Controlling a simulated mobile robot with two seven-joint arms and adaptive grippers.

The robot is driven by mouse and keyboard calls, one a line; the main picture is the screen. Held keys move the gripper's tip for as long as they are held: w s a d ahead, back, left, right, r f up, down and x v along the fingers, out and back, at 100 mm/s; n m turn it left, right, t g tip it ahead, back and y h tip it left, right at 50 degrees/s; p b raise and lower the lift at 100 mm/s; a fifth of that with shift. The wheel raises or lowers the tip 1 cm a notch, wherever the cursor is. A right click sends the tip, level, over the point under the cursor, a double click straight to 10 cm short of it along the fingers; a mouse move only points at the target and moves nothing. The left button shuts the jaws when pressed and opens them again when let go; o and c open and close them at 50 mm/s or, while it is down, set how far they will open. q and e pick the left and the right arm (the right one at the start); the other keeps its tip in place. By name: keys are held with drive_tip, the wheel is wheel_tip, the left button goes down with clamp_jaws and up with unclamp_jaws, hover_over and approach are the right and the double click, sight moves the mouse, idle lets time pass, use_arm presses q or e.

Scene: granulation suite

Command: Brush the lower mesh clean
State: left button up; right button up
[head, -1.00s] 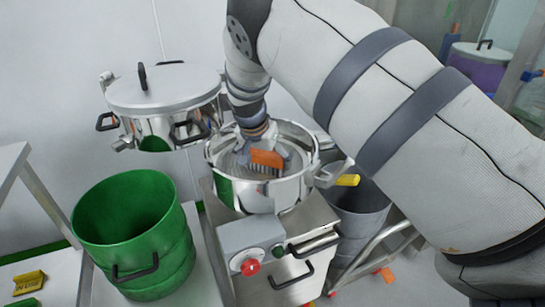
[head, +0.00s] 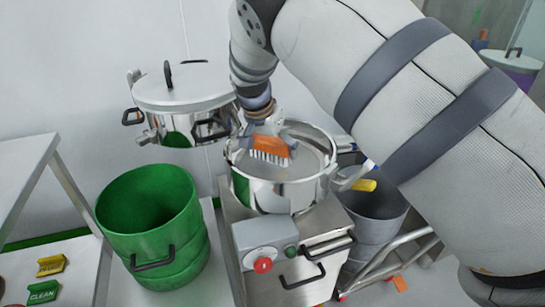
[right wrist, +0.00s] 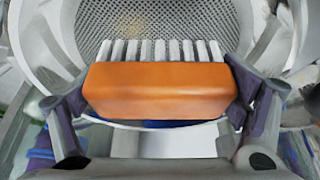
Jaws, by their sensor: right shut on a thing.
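The lower mesh (right wrist: 160,22) is a round perforated sheet inside a shiny steel bowl (head: 285,192). A faint yellowish patch shows on it just beyond the bristles in the right wrist view. My right gripper (head: 268,143) is shut on an orange brush (head: 270,147) with pale bristles, which also shows between the fingers in the right wrist view (right wrist: 160,90). The brush is over the left back part of the bowl, bristles toward the mesh. I cannot tell whether they touch it. My left gripper is not in view.
A green bin (head: 150,225) stands at left, a grey bin (head: 375,220) at right. A control box with a red button (head: 263,265) is in front. A yellow tag (head: 51,265) and green CLEAN tag (head: 43,292) lie at lower left.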

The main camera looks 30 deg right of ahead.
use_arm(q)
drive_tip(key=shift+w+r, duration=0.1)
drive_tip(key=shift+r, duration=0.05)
use_arm(e)
drive_tip(key=shift+r, duration=0.5)
drive_tip(key=shift+r, duration=1.6)
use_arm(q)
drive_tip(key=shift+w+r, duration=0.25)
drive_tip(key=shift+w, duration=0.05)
use_arm(e)
drive_tip(key=shift+f, duration=0.1)
